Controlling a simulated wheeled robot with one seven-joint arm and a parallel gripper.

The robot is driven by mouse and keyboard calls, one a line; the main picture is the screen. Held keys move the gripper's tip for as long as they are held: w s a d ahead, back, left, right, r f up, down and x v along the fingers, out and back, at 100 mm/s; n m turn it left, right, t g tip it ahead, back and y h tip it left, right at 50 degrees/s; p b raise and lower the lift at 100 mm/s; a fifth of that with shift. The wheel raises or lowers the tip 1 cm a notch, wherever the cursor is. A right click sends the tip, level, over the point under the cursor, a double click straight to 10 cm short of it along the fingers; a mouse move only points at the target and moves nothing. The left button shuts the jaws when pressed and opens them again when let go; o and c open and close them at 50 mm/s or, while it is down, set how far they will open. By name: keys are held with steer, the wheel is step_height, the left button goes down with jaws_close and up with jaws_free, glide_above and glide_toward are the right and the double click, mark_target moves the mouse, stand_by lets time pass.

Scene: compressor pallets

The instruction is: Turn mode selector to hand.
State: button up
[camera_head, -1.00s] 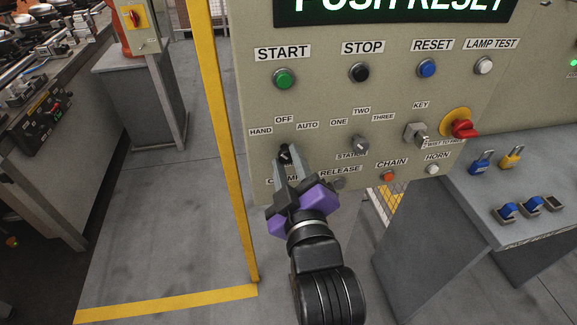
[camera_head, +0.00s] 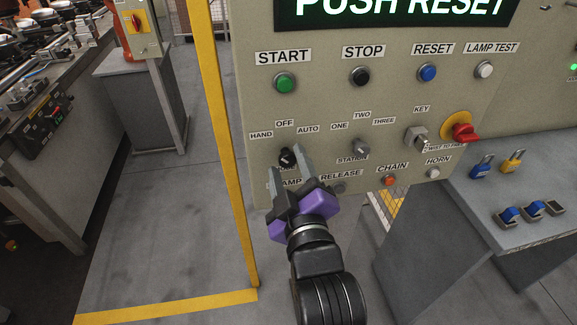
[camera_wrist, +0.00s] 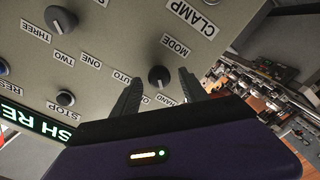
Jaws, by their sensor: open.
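The mode selector (camera_head: 287,157) is a small black knob on the grey control panel, below the HAND, OFF and AUTO labels. My gripper (camera_head: 287,161) is open, with one grey finger on each side of the knob. In the wrist view the knob (camera_wrist: 159,77) shows between and beyond the fingertips (camera_wrist: 160,80), with gaps on both sides. A pale mark on the knob faces the HAND and OFF labels; I cannot tell exactly which. The MODE label is hidden behind a finger in the head view.
The station selector (camera_head: 360,147) and the key switch (camera_head: 416,137) are to the right on the panel. The green start button (camera_head: 285,83) is above. A yellow post (camera_head: 226,140) stands left of the panel. A desk with padlocks (camera_head: 481,167) is at the right.

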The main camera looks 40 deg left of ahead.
steer(key=b+v, duration=0.1)
steer(key=v, duration=0.6)
steer(key=shift+s+d, duration=0.25)
steer(key=shift+s, duration=0.05)
